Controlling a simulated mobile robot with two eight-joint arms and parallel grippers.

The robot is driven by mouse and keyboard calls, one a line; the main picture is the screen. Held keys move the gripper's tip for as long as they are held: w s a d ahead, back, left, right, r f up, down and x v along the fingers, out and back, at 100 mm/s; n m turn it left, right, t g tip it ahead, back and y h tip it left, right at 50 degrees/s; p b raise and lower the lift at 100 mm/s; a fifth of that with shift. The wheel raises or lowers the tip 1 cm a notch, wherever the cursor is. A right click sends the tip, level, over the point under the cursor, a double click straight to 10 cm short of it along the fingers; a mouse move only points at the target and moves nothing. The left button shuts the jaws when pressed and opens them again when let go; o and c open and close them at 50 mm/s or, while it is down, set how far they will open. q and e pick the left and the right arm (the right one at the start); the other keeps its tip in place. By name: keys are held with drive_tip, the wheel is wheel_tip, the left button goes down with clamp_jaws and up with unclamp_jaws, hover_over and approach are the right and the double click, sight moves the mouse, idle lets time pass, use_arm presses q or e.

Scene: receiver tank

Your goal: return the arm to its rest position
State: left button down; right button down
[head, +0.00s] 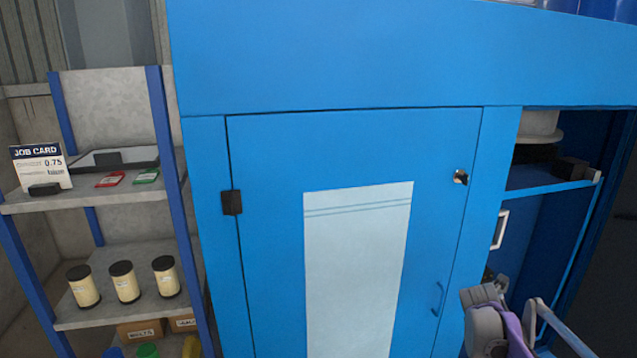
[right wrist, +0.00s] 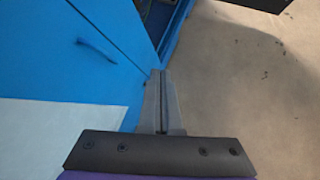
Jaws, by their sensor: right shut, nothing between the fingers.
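My right arm (head: 490,325), grey with a purple part, reaches up at the bottom right of the head view, in front of the blue cabinet's right side. In the right wrist view my right gripper (right wrist: 160,78) has its two grey fingers together, with nothing between them. It points toward the edge of the blue cabinet (right wrist: 75,55) and the floor; I cannot tell how far it is from the cabinet. My left gripper is in neither view.
The blue cabinet door (head: 270,180) is closed, with a handle (head: 438,299) and a lock (head: 460,177). An open bay (head: 560,215) is at its right. A shelf rack (head: 165,150) holding jars and cards stands left. Bare floor (right wrist: 240,85) shows at right in the wrist view.

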drive_tip(key=s+a+r+m+y+p, duration=0.25)
drive_tip(key=s+a+m, duration=0.35)
drive_tip(key=s+a, duration=0.3)
drive_tip(key=s+a+r+m+y+p, duration=0.1)
drive_tip(key=s+a+r+m+p, duration=0.1)
drive_tip(key=s+a+r+m, duration=0.4)
drive_tip(key=s+a+f+m+y+p, duration=0.1)
drive_tip(key=s+a+f+m+p, duration=0.1)
drive_tip(key=s+a+m, duration=0.3)
drive_tip(key=s+a+f+m+y+p, duration=0.1)
drive_tip(key=s+a+f+m, duration=0.2)
drive_tip(key=s, duration=1.1)
drive_tip(key=a+m, duration=0.3)
drive_tip(key=a, duration=0.2)
drive_tip(key=shift+s+f+g+p, duration=0.15)
drive_tip(key=shift+s+g+p, duration=0.1)
drive_tip(key=shift+g+p, duration=0.1)
